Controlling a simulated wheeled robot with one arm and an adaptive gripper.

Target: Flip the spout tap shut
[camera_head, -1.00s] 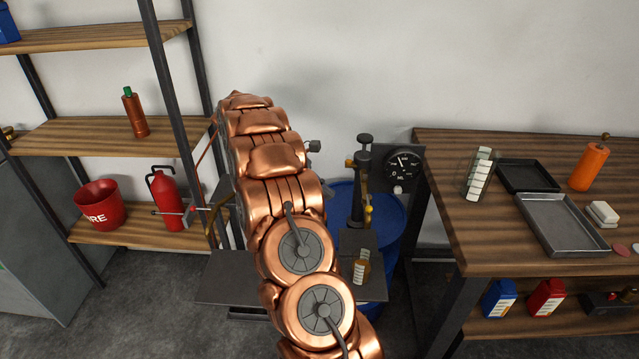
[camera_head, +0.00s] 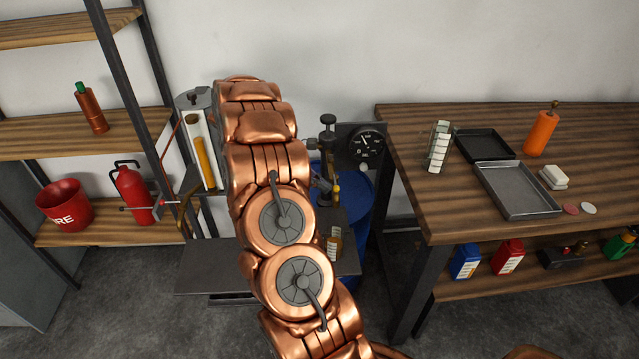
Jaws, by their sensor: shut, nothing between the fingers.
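A dark upright pump or dispenser (camera_head: 328,140) with a round black top stands behind and to the right of my arm. A small yellow, brass-looking part (camera_head: 337,192) shows low on it; it may be the spout tap, but I cannot tell its position. My gripper (camera_head: 323,186) shows only in part, as grey pieces at the arm's right edge, close beside the pump. It looks shut and empty; I cannot tell whether it touches the tap. A small amber bottle (camera_head: 335,244) with a pale label stands below on a dark grey platform (camera_head: 215,279).
A dial gauge (camera_head: 366,146) and a blue drum (camera_head: 355,205) are behind the pump. A wooden bench (camera_head: 440,215) with trays stands right. Left, a shelf (camera_head: 85,232) holds a red bucket (camera_head: 64,205) and an extinguisher (camera_head: 133,190). A yellow-filled column (camera_head: 205,162) stands left of my arm.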

